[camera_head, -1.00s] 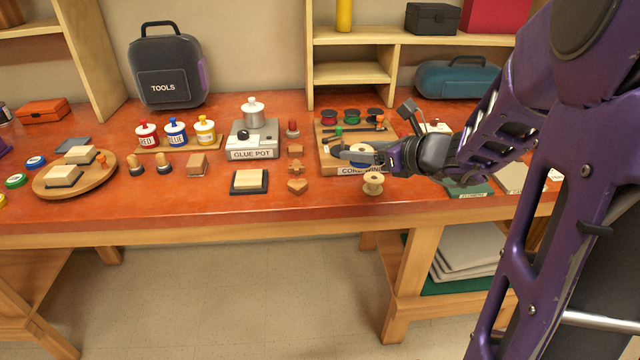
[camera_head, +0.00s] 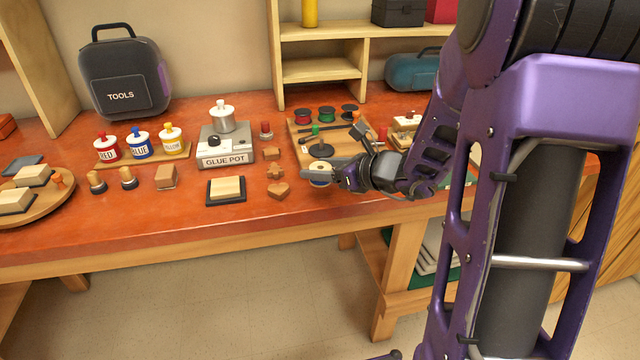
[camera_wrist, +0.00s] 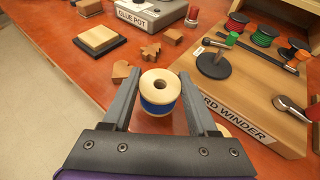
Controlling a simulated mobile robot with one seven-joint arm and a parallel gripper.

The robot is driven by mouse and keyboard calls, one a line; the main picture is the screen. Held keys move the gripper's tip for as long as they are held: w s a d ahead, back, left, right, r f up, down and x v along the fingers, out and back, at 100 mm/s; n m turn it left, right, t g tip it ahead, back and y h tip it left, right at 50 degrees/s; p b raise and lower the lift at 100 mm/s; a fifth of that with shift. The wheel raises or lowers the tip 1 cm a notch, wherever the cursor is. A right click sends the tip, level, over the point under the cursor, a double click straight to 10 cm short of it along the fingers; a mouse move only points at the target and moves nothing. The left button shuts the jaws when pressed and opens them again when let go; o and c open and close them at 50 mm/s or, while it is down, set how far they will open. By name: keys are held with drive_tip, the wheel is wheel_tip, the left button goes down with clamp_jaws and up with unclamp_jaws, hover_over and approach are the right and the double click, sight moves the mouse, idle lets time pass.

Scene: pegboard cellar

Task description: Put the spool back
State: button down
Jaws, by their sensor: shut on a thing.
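My gripper (camera_head: 320,174) is shut on a cream spool with blue thread, seen in the wrist view (camera_wrist: 158,92) between the two fingers. It also shows in the head view (camera_head: 320,168). The spool is upright, at the front-left edge of the wooden cord winder board (camera_wrist: 262,108); its height above the table is hard to tell. A pale round piece (camera_wrist: 223,130) is mostly hidden behind my right finger.
Left of the spool lie a wooden heart (camera_head: 278,191), other small wooden shapes (camera_head: 274,172) and a block on a dark pad (camera_head: 226,190). The glue pot (camera_head: 224,150) stands behind them. A small tool (camera_wrist: 292,108) lies on the board. Red tabletop in front is clear.

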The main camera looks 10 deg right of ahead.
sight(322, 194)
drive_tip(key=shift+f+b, duration=0.35)
drive_tip(key=shift+f, duration=1.25)
drive_tip(key=shift+f, duration=0.1)
drive_tip(key=shift+f, duration=0.15)
drive_tip(key=shift+c, duration=0.9)
unclamp_jaws()
drive_tip(key=shift+s+d+r, duration=0.15)
drive_tip(key=shift+r, duration=0.2)
drive_tip(key=p+v, duration=0.2)
drive_tip(key=v, duration=0.9)
drive_tip(key=shift+s, duration=0.25)
